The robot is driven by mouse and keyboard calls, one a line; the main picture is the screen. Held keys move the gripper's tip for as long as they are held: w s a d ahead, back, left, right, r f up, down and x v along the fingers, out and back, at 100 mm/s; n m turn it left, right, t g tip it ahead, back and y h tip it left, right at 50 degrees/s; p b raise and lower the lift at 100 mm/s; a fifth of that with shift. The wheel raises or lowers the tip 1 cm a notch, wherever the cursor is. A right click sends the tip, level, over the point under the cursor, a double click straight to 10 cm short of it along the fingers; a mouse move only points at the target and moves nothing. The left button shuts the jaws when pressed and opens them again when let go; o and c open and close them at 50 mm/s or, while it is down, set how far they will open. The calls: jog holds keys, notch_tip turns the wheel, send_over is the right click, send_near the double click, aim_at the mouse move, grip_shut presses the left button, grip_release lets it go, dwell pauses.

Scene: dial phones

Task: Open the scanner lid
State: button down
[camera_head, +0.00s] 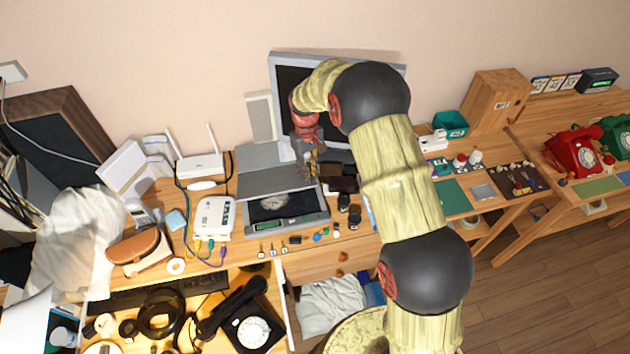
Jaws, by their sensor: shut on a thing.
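The scanner (305,224) is a flat grey device on the wooden desk, with a dark glass bed and a small green display at its front edge. Its grey lid (262,181) is raised at the back, and the glass shows in front of it, with a pale patch on it. My gripper (309,172) is at the right part of the lid, shut on it as far as I can see. The fingertips are small, and the exact contact is partly hidden.
A monitor (290,85) stands behind my arm. A white router (200,166) and a white box with cables (212,217) are left of the scanner. Small items line the desk's front edge. An open drawer below holds a black dial phone (252,327).

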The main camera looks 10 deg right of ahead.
jog(key=w+r+p, duration=0.2)
jog(key=w+r, duration=0.1)
jog(key=w, duration=0.4)
jog(key=w+r+p, duration=0.3)
jog(key=w, duration=0.4)
jog(key=shift+w+d+r, duration=0.1)
jog(key=c, duration=2.2)
grip_release()
jog(key=shift+o, duration=1.2)
jog(key=shift+d, duration=0.35)
jog(key=o, duration=0.3)
jog(key=shift+w+a, duration=0.1)
jog(key=shift+a, duration=0.05)
jog(key=shift+a+r, duration=0.15)
